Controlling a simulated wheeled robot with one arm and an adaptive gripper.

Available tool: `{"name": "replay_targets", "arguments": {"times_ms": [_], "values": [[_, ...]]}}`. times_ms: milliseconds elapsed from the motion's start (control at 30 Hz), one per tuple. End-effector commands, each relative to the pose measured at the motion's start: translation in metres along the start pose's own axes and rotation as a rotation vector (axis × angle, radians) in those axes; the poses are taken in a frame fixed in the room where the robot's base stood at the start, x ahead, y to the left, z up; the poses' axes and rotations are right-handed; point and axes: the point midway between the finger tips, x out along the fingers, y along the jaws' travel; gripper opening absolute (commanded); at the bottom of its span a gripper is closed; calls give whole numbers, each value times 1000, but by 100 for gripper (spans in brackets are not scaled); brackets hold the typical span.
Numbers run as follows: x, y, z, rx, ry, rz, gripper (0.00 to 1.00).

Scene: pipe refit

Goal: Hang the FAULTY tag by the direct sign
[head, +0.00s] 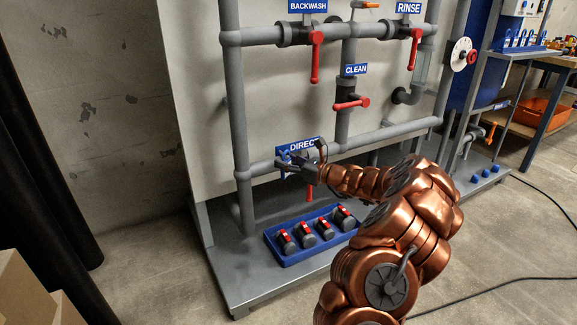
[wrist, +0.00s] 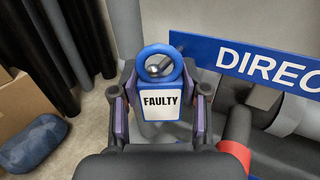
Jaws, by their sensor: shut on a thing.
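The FAULTY tag (wrist: 160,101) is a blue plate with a white label and a round ring at its top. My gripper (wrist: 159,112) is shut on the tag, one finger at each side, and the ring stands up clear of the fingers. A metal peg tip shows within the ring in the wrist view; I cannot tell whether it passes through. The blue DIRECT sign (wrist: 262,64) is just to the right of the tag. In the head view my gripper (head: 289,161) is at the left part of the DIRECT sign (head: 312,143), and the tag is mostly hidden there.
A blue tray (head: 282,262) with several red-handled valves sits on the bench below. Grey pipes (head: 238,120) surround the sign, and a red valve handle (wrist: 234,155) is close to the gripper's right. The CLEAN valve's red handle (head: 351,104) is above.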

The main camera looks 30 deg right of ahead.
Motion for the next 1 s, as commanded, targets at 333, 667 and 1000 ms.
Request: {"name": "replay_targets", "arguments": {"times_ms": [333,667,1000], "values": [[15,-7,-1,0,-1,2,12],[21,-7,-9,1,3,6,0],[20,-8,-10,1,3,6,0]]}}
